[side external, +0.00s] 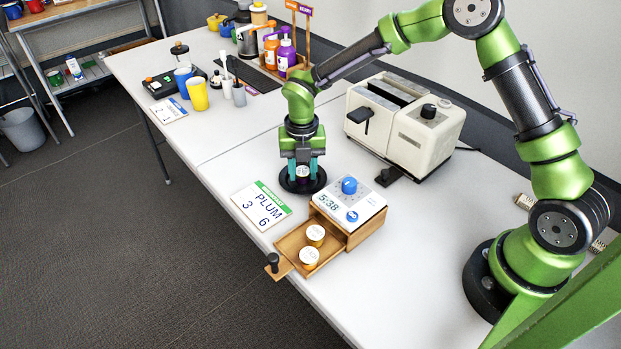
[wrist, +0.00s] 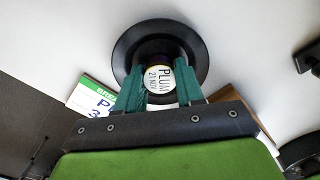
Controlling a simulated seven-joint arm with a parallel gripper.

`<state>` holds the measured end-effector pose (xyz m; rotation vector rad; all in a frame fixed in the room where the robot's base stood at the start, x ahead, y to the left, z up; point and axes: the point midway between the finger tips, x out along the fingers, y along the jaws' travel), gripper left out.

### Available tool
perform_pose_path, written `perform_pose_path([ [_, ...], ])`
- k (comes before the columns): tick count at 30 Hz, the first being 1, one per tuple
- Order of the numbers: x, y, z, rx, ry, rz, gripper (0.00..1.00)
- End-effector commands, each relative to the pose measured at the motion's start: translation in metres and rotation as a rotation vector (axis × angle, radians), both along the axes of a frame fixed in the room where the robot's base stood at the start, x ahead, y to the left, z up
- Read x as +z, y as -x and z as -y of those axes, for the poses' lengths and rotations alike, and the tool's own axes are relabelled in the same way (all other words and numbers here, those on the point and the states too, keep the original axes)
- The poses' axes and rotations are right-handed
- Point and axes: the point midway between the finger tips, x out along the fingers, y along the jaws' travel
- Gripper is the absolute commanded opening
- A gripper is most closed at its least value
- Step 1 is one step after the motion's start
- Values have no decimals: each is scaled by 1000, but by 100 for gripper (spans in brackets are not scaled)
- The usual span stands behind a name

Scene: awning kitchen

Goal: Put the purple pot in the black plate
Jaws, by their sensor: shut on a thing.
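The purple pot (side external: 303,174) is a small dark jar with a pale lid that reads PLUM 21 NOV in the wrist view (wrist: 160,78). My gripper (side external: 303,168) points down with its teal fingers shut on the pot's two sides; the fingers also show in the wrist view (wrist: 162,88). The round black plate (side external: 303,190) lies on the white table directly below, and its rim rings the pot in the wrist view (wrist: 126,45). The pot is upright within the rim. I cannot tell whether its base touches the plate.
A wooden box with an open drawer (side external: 290,243) holding two pale-lidded pots (side external: 315,234) stands in front, a clock panel (side external: 348,200) on top. A cream toaster (side external: 405,124) stands behind right. Clear table lies left of the plate.

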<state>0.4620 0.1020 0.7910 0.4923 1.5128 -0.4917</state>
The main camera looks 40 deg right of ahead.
Motion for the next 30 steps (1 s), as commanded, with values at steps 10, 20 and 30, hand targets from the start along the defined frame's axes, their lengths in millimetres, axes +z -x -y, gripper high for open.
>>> perform_pose_path([
  [10, -1, 0, 0, 0, 0, 0, 62],
  [20, 28, -1, 0, -1, 0, 5, 62],
  [30, 98, 0, 0, -1, -1, 3, 62],
])
